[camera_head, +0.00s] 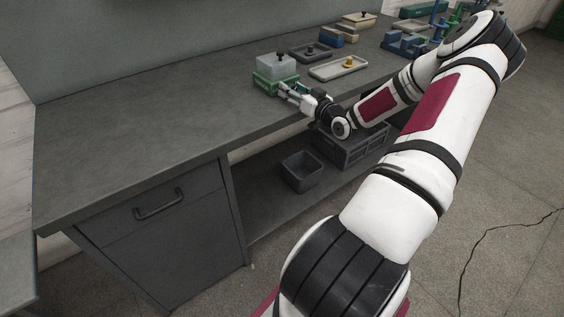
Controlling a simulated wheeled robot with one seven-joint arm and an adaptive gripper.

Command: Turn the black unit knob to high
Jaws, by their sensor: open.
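A flat dark unit (298,54) sits on the workbench behind the other near units, with a small black knob (311,50) standing on it. It is the only black unit I can make out; the knob's setting and any markings are too small to read. My gripper (286,91) is open, low over the bench's front edge. It is at the front of a green unit with a pale translucent box (276,63) on top, and I cannot tell whether it touches that unit. The dark unit is farther back and to the right of my gripper.
A beige tray (322,73) with a yellow knob lies right of the green unit. Blue and tan boxes (358,20) and blue and green fixtures stand farther right. Grey bins (302,172) sit on the lower shelf. The bench's left part (140,120) is clear.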

